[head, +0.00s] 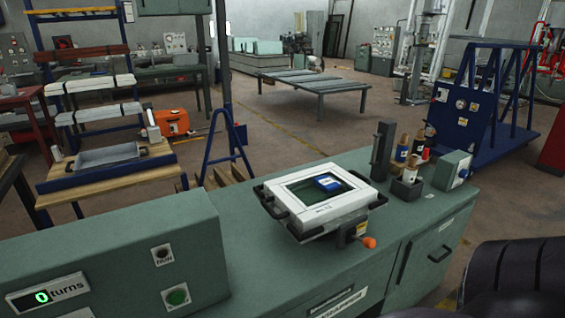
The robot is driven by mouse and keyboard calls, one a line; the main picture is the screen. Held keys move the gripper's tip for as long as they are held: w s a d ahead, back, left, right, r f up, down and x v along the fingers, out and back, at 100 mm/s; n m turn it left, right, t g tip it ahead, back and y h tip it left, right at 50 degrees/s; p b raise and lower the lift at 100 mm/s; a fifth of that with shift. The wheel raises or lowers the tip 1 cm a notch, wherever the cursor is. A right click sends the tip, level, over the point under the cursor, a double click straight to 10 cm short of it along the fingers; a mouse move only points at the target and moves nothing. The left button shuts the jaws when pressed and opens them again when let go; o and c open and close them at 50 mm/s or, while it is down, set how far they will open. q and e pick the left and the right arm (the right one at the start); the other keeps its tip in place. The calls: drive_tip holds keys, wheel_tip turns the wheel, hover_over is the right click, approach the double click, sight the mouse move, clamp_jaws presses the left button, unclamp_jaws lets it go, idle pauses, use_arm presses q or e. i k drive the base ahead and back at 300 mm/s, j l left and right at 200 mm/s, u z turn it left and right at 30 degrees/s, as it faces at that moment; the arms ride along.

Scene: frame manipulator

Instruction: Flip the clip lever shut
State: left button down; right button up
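A white frame device (318,197) with dark side handles sits on the green bench. A small blue piece (328,183) lies within its dark central opening. A short lever with an orange knob (369,242) sticks out from the device's front right corner, beside a yellow label. I cannot tell which of these parts is the clip lever, or whether a clip is open or shut. Neither of my grippers is in the head view.
Bottles in a dark holder (407,187), a black upright block (381,152) and a small grey-green box (452,170) stand behind the device. The bench top (250,245) left of the device is clear.

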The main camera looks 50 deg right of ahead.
sight(368, 242)
drive_tip(key=z, duration=2.15)
